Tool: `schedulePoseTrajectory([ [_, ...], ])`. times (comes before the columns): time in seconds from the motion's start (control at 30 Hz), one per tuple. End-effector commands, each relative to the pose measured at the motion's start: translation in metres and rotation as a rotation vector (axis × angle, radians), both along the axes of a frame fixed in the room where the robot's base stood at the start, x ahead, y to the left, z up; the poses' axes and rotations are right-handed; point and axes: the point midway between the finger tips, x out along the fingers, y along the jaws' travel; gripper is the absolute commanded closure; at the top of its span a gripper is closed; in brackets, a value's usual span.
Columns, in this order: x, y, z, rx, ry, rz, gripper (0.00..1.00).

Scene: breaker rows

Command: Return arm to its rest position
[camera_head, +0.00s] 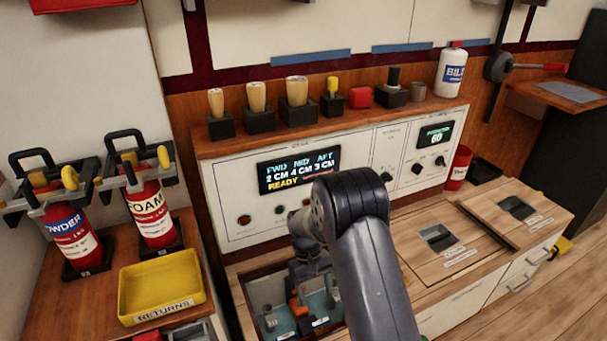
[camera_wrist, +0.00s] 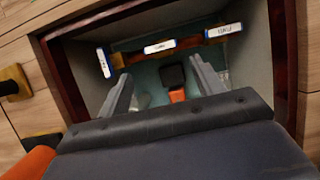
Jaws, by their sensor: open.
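My arm reaches across the middle of the head view and bends down over an open recessed compartment (camera_head: 262,295) in the bench. My gripper (camera_head: 313,283) is at its end, partly hidden by my own arm. In the wrist view, my gripper (camera_wrist: 163,86) has its two grey fingers apart over the compartment's teal floor (camera_wrist: 146,75). A black-topped part with an orange piece (camera_wrist: 177,95) shows between the fingers, and I cannot tell whether either finger touches it. An orange piece (camera_head: 298,304) also shows in the compartment in the head view.
A dark red rim (camera_wrist: 70,85) surrounds the compartment. The control panel (camera_head: 235,185) stands behind, its display (camera_head: 299,170) reading "READY". Several handled pieces and a white bottle (camera_head: 452,70) line its top. A yellow returns tray (camera_head: 160,285) and two red extinguishers stand left.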

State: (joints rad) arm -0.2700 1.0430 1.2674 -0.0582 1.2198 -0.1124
Motion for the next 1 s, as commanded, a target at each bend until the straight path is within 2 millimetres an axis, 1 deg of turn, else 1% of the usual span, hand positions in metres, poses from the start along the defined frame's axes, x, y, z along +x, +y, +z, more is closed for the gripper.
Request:
schedulePoseTrajectory([
  [0.03,-0.005,-0.002,-0.012,-0.001,0.005,0.0,0.36],
  [0.2,-0.016,-0.007,-0.043,-0.002,0.005,-0.001,0.36],
  [0.3,-0.022,-0.01,-0.058,-0.001,0.004,-0.001,0.36],
  [0.43,-0.028,-0.012,-0.073,-0.001,0.003,-0.001,0.36],
  [0.57,-0.031,-0.014,-0.081,-0.001,0.002,-0.002,0.36],
  [0.7,-0.03,-0.014,-0.079,0.0,0.001,-0.036,0.36],
  [1.0,-0.03,-0.013,-0.078,-0.001,0.001,-0.032,0.36],
])
